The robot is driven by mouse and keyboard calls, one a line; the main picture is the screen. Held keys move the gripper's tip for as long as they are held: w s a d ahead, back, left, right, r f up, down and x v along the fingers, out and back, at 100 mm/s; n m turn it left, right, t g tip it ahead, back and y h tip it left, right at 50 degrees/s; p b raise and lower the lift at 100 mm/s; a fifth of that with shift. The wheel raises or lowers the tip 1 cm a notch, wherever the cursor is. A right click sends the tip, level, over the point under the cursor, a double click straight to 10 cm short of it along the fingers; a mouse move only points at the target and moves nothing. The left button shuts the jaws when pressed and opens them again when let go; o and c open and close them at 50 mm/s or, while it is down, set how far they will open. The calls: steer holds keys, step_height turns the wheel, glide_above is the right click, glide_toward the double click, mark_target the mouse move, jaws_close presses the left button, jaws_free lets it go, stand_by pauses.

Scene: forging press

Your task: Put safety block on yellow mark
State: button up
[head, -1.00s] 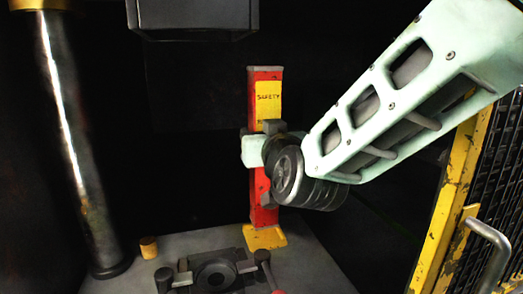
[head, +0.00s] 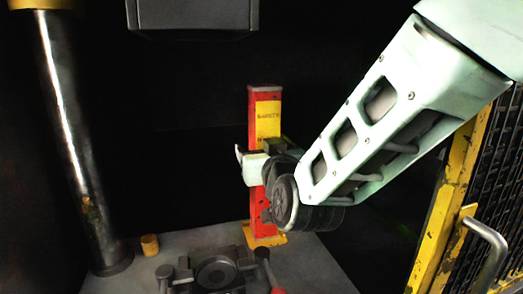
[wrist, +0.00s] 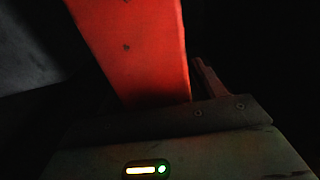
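The safety block (head: 264,107) is a tall red post with a yellow "SAFETY" label near its top. It stands about upright in the head view, with its lower end over the yellow mark (head: 276,240). Yellow shows beside and in front of its foot; I cannot tell whether the foot touches the mark. My gripper (head: 260,162) is around the middle of the block and appears shut on it. My wrist hides part of the block. In the wrist view the red block (wrist: 135,50) rises from behind my gripper body; the fingertips and the mark do not show.
A small yellow peg (head: 150,245) and a steel column (head: 75,140) are left. The press ram (head: 192,14) hangs above. A yellow mesh guard (head: 452,190) stands right.

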steer(key=b+v, duration=0.3)
steer(key=v, duration=0.9)
steer(key=shift+r+b, duration=0.2)
steer(key=shift+b, duration=0.2)
